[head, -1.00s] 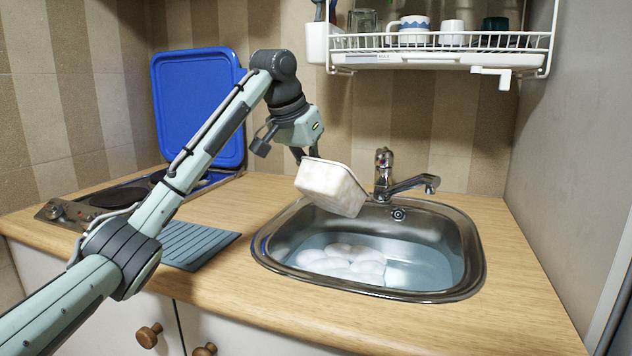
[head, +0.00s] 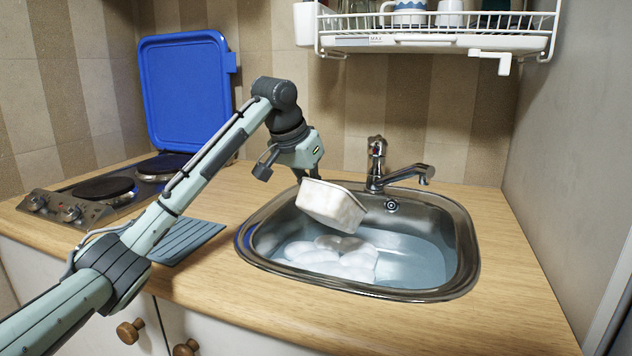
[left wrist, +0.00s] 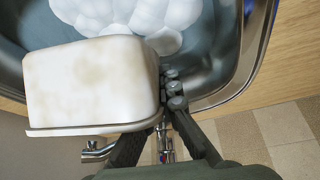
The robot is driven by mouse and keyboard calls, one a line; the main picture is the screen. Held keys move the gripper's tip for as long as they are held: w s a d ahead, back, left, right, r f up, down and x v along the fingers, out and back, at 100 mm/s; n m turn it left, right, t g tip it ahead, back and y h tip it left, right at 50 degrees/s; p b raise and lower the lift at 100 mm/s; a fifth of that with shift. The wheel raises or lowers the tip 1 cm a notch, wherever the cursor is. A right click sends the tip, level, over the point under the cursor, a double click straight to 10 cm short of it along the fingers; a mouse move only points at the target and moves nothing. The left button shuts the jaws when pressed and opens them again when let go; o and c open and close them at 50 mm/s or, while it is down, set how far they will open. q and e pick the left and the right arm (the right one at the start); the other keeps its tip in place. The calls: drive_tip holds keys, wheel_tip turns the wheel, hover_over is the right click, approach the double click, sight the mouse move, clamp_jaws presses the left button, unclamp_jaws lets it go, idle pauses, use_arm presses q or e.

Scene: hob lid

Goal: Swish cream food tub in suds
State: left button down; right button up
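My left gripper (head: 306,174) is shut on the rim of the cream food tub (head: 334,206), at the tub's back left side. The tub is tilted and hangs over the back left of the sink, just above the suds. In the left wrist view the tub (left wrist: 90,82) shows brownish smudges on its pale outside, and the gripper fingers (left wrist: 168,112) meet its edge. The white suds (head: 335,258) float in the left part of the water (head: 415,262) in the steel sink (head: 462,275). The tub's inside is hidden. My right gripper is not in view.
The tap (head: 378,165) stands behind the sink, its spout right of the tub. A dish rack (head: 440,42) hangs above. The blue hob lid (head: 187,90) stands open behind the hob (head: 65,208). A ribbed grey mat (head: 190,240) lies left of the sink.

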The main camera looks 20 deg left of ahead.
use_arm(q)
wheel_tip(320, 180, down, 12)
drive_tip(key=shift+f+b, duration=0.1)
drive_tip(key=shift+b, duration=0.2)
drive_tip(key=shift+f, duration=0.15)
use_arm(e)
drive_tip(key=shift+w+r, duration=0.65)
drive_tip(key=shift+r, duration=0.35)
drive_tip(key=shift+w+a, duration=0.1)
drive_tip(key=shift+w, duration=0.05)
